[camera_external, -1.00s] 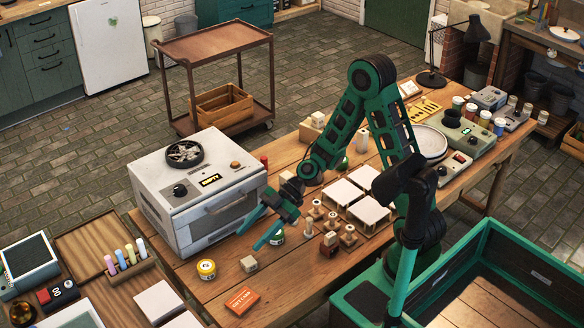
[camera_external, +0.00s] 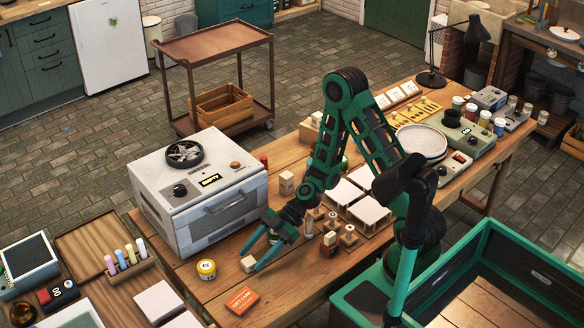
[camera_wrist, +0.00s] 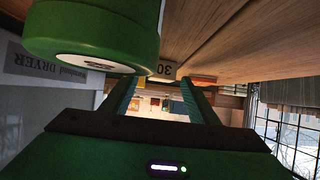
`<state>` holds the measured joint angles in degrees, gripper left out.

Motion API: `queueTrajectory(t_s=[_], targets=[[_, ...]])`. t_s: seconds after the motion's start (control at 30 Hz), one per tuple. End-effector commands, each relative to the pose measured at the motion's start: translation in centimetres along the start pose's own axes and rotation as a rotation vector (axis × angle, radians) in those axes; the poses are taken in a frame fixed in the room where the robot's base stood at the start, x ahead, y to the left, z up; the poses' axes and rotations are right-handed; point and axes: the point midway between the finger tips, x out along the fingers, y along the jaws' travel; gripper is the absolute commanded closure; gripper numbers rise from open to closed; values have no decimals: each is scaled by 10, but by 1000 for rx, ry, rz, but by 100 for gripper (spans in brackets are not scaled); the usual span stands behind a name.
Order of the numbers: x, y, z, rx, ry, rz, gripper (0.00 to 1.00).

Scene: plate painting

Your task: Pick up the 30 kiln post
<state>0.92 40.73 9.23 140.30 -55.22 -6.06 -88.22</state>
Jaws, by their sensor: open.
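The 30 kiln post, a small pale block, lies on the table at the front, left of centre; in the external view it is the block (camera_external: 248,264) at my fingertips. In the wrist view a face marked "30" (camera_wrist: 164,70) shows upside down, between the lines of my two fingers and a little past their tips. My gripper (camera_external: 251,258) is open and low over the table, fingers pointing at the post. In the wrist view the gripper (camera_wrist: 160,88) has nothing between its fingers. I cannot tell whether a finger touches the post.
A green-lidded jar (camera_wrist: 95,45) is very close to the wrist camera. A yellow jar (camera_external: 206,269) stands left of the post, an orange box (camera_external: 242,301) in front. The white dryer (camera_external: 205,205) is behind left. Several wooden posts (camera_external: 330,243) stand to the right.

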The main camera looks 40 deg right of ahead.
Motion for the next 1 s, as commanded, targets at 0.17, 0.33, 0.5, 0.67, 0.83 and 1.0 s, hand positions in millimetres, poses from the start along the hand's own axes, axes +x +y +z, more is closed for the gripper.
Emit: queueTrajectory(t_s=[0.17,0.33,0.5,0.67,0.83,1.0], targets=[[24,0,0,-2,0,-2,46],[30,0,-1,-1,1,-1,46],[30,0,-1,-1,0,0,46],[30,0,-1,-1,0,0,84],[30,0,0,-1,0,0,92],[29,0,-1,-1,0,0,92]])
